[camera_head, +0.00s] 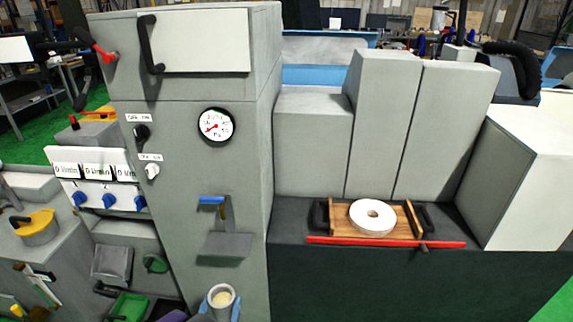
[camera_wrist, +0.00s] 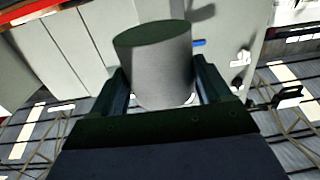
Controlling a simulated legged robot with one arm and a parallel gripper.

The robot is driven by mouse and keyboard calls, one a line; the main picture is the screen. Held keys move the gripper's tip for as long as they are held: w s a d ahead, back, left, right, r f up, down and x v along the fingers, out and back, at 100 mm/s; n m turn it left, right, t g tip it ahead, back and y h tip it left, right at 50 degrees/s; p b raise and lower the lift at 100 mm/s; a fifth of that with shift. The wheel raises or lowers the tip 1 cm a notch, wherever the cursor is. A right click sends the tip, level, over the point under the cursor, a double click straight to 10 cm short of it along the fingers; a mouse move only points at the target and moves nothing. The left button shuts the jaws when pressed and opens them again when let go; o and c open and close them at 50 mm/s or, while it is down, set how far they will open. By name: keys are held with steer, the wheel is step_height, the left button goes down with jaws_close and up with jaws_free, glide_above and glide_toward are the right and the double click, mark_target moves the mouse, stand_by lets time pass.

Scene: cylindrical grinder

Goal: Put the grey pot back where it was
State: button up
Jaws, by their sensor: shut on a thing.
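The grey pot (camera_head: 222,297) is at the bottom of the head view, upright, with something beige inside. My gripper (camera_head: 221,306) is shut on it, with blue fingers on both sides. In the wrist view the pot (camera_wrist: 155,66) sits between the two fingers of my gripper (camera_wrist: 160,82). The pot is in front of the grey machine column (camera_head: 190,160), below and apart from a small grey shelf (camera_head: 226,247). A tap with a blue handle (camera_head: 211,200) is above that shelf.
On the dark ledge at the right, a wooden tray (camera_head: 342,222) holds a white grinding wheel (camera_head: 372,217), with a red bar (camera_head: 385,243) in front. At the left stand a panel with blue knobs (camera_head: 109,201), a yellow-lidded pot (camera_head: 37,226) and a green bin (camera_head: 131,306). The small shelf is bare.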

mark_target(223, 290)
steer(key=shift+s+a+r, duration=0.1)
steer(key=shift+s, duration=0.05)
steer(key=w, duration=0.3)
steer(key=shift+w+a+r, duration=0.1)
steer(key=shift+w, duration=0.15)
steer(key=w+d+r, duration=0.4)
steer(key=w+r, duration=0.1)
steer(key=w, duration=0.3)
steer(key=w+d+r, duration=0.4)
steer(key=w+r, duration=0.1)
steer(key=w, duration=0.4)
steer(key=w+d+r, duration=0.4)
steer(key=d+r, duration=0.4)
steer(key=d, duration=0.3)
steer(key=w+d+r, duration=0.4)
steer(key=d+r, duration=0.3)
steer(key=d, duration=0.5)
steer(key=s+f, duration=0.4)
steer(key=f, duration=0.3)
steer(key=s+f, duration=0.4)
steer(key=f, duration=0.4)
steer(key=shift+f+y, duration=0.25)
steer(key=shift+y, duration=0.05)
steer(key=shift+d, duration=0.15)
